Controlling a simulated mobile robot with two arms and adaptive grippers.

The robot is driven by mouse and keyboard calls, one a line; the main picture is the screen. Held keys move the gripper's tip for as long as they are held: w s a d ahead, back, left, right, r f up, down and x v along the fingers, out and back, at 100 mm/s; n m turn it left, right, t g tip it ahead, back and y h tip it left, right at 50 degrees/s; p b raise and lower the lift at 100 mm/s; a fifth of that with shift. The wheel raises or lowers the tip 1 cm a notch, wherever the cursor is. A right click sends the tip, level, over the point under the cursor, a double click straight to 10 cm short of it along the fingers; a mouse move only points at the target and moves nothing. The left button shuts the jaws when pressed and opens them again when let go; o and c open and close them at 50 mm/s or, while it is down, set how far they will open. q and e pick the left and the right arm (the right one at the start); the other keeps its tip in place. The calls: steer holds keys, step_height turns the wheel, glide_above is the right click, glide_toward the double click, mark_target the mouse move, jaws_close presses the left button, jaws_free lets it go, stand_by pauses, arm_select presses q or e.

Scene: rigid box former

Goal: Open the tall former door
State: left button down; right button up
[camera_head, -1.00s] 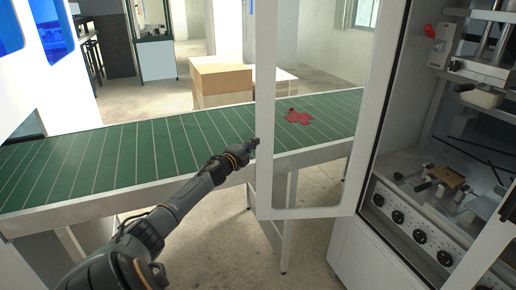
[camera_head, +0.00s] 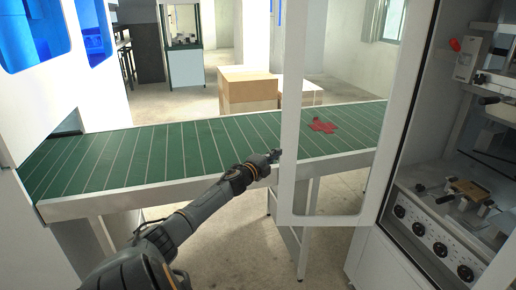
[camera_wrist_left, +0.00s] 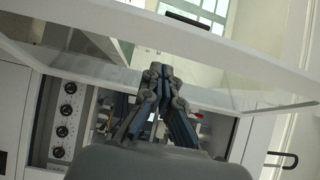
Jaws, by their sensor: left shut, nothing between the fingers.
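The tall former door (camera_head: 292,160) is a white frame around a clear pane. It stands swung well out from the white former cabinet (camera_head: 375,262), across the front of the conveyor. My left gripper (camera_head: 277,156) is at the door's free left edge, shut and empty; I cannot tell whether it touches the frame. In the left wrist view my left gripper's fingers (camera_wrist_left: 160,72) are together just below the white door frame (camera_wrist_left: 215,50). A dark handle (camera_wrist_left: 187,20) shows on the door there. My right gripper is out of view.
A green conveyor (camera_head: 150,155) runs behind the door, with a red item (camera_head: 323,125) on it. Cardboard boxes (camera_head: 250,88) stand beyond it. The cabinet's open interior shows a row of knobs (camera_head: 420,228) and fixtures. Floor shows under the conveyor.

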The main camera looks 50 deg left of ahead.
arm_select(q)
steer(key=shift+s, duration=3.95)
steer(key=s+d+f+n+g, duration=0.3)
steer(key=s+f, duration=0.2)
steer(key=f, duration=0.8)
steer(key=s+d+f+n+g, duration=0.2)
steer(key=s+f, duration=0.3)
steer(key=f, duration=0.8)
steer(key=s+d+f+n+g, duration=0.3)
steer(key=s+f, duration=0.2)
steer(key=f, duration=0.8)
steer(key=s+d+f+n+g+h, duration=0.2)
steer(key=s+d+f+n+g, duration=0.15)
steer(key=s+d+f, duration=1.1)
steer(key=s+d+f+g+h, duration=0.1)
steer(key=s+d+f+g, duration=0.1)
steer(key=s+d+f, duration=0.2)
steer(key=s+d+f+g+h, duration=0.2)
steer(key=s+d+f, duration=0.3)
steer(key=s+d, duration=0.5)
steer(key=d+n+g+b, duration=0.1)
steer(key=d, duration=0.5)
steer(key=shift+s+d+f, duration=0.25)
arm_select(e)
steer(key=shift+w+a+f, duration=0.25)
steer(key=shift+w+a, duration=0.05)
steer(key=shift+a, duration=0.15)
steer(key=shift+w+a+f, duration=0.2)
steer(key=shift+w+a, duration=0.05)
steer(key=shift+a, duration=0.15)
